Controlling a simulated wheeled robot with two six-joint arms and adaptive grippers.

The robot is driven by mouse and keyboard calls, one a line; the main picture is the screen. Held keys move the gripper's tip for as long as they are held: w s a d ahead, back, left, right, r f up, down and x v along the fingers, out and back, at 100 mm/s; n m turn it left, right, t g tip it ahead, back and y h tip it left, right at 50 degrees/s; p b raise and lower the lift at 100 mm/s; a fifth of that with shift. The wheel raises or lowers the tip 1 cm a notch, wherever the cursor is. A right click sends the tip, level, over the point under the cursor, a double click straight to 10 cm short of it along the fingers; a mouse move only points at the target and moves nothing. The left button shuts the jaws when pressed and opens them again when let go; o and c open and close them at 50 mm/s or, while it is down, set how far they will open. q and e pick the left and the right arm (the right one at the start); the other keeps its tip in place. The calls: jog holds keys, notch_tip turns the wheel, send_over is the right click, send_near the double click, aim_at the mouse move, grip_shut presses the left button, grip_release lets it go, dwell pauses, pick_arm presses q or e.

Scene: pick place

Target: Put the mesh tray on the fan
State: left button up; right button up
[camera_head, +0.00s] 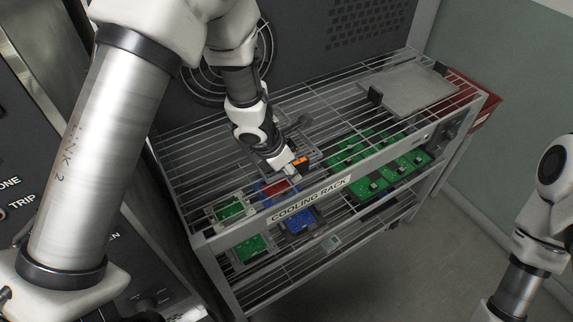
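My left arm reaches in from the left over the wire rack top. My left gripper (297,168) is low at the middle of the rack's front edge; its fingertips are small and partly hidden, so whether they grip anything is unclear. A grey framed piece (302,142) with a dark knob lies beside the gripper and may be the mesh tray; the arm hides part of it. A flat grey tray (408,90) with a dark handle lies at the rack's right end. Round concentric grille rings (191,75), perhaps the fan, show behind my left arm. My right arm is at lower right, its gripper out of view.
The cooling rack (310,201) has wire shelves and a labelled front rail. Several green boards (408,158) and a blue one (300,220) lie below the top wires. A red box (474,103) is at the right end. Open floor lies in front.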

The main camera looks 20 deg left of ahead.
pick_arm(q)
jog(key=p+v, duration=0.4)
jog(key=v, duration=0.8)
jog(key=shift+w+r, duration=0.1)
